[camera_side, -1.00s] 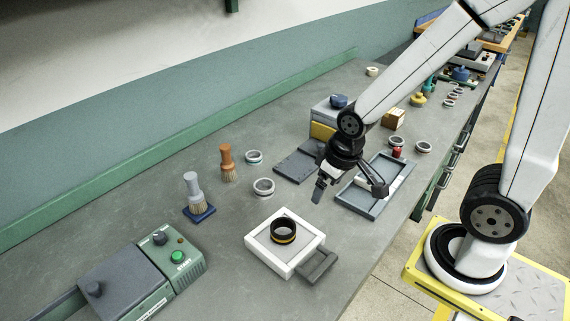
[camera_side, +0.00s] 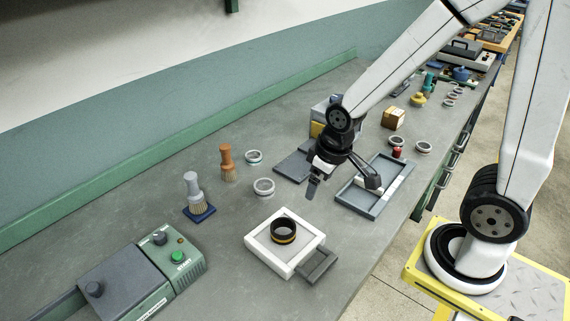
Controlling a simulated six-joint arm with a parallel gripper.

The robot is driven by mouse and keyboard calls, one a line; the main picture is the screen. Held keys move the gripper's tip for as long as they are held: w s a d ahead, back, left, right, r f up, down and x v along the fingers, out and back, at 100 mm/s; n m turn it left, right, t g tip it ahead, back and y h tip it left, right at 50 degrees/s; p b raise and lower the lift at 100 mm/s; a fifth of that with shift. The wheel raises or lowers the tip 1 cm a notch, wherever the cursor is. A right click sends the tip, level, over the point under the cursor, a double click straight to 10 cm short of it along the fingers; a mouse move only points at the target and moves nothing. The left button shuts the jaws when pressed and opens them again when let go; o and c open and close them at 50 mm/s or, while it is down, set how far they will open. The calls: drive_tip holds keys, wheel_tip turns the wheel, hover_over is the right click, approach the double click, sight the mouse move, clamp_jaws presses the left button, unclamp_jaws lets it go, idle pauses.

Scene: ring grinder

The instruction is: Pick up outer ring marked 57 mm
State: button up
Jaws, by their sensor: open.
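Several metal rings lie on the bench, and no 57 mm marking can be read on any of them. One ring (camera_side: 263,187) lies left of my gripper, with another ring (camera_side: 254,157) behind it. Two more rings, a nearer ring (camera_side: 423,147) and a farther ring (camera_side: 395,141), lie to the right beyond the grey tray. A black ring with an orange band (camera_side: 283,231) sits on a white square fixture (camera_side: 258,250). My gripper (camera_side: 342,188) is open and empty, its fingers spread above the bench near the grey tray (camera_side: 401,178).
A green control box (camera_side: 180,258) stands at the front left. Two brushes, one orange (camera_side: 227,163) and one grey (camera_side: 193,190), stand upright left of the rings. A cardboard box (camera_side: 393,119) and a yellow pot (camera_side: 418,99) are farther back. Bare bench lies between fixture and brushes.

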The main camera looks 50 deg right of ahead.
drive_tip(key=w+f+n+g, duration=0.1)
drive_tip(key=w+n, duration=0.4)
drive_tip(key=w, duration=0.4)
drive_tip(key=n+g, duration=0.1)
drive_tip(key=n, duration=0.6)
approach(264, 185)
drive_tip(key=shift+s+a, duration=0.5)
drive_tip(key=shift+a, duration=0.25)
drive_tip(key=shift+f, duration=0.15)
drive_tip(key=shift+f, duration=1.2)
drive_tip(key=shift+s+f, duration=0.1)
drive_tip(key=shift+s+f, duration=0.1)
drive_tip(key=shift+f, duration=2.4)
